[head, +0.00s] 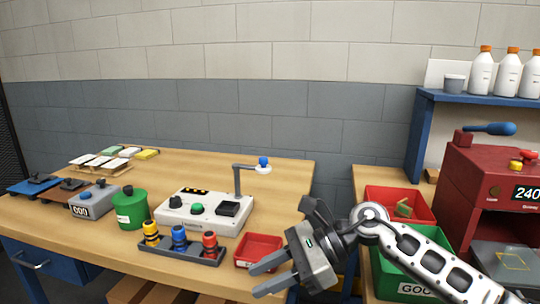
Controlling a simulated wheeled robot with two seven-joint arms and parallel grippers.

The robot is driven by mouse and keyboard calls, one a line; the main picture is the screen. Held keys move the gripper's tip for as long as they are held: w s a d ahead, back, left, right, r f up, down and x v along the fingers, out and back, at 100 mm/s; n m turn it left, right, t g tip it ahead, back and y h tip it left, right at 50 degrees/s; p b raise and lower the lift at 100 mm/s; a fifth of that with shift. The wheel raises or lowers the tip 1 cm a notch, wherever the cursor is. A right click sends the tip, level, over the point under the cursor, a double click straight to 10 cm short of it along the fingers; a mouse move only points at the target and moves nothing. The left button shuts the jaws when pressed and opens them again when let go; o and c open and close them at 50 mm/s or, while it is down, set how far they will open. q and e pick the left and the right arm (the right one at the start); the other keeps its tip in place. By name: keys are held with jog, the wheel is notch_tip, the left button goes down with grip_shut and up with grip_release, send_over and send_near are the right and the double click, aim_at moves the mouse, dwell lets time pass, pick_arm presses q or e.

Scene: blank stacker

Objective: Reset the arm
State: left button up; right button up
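My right arm comes in from the lower right, over the green bin. Its gripper (254,281) points left, near the front edge of the wooden table (110,235). Its two fingers are apart with nothing between them. A small red tray (258,247) lies just behind the fingers; I cannot tell whether they touch it. My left gripper is not in view.
A rack with yellow, blue and red-topped pieces (180,250) stands left of my gripper. Behind it is a white control box (202,214) with a post. Red (385,197) and green bins (388,275) and a red machine (490,190) stand right.

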jog(key=s+a+r+m+t+y, duration=0.2)
jog(key=s+a+m+y, duration=0.2)
jog(key=m+y, duration=0.35)
jog(key=d+f+n+t+h, duration=0.6)
jog(key=n+t, duration=0.2)
jog(key=n, duration=1)
jog(key=d+f+n+t+h, duration=0.6)
jog(key=n+t, duration=0.3)
jog(key=n, duration=0.9)
jog(key=s+d+f+m+g+h, duration=0.4)
jog(key=s+d+f+m+g, duration=0.2)
jog(key=s+f+m, duration=0.5)
jog(key=shift+s+d+f+h, duration=0.2)
jog(key=shift+s+f+h, duration=0.15)
jog(key=shift+s+f, duration=0.4)
jog(key=shift+r, duration=0.1)
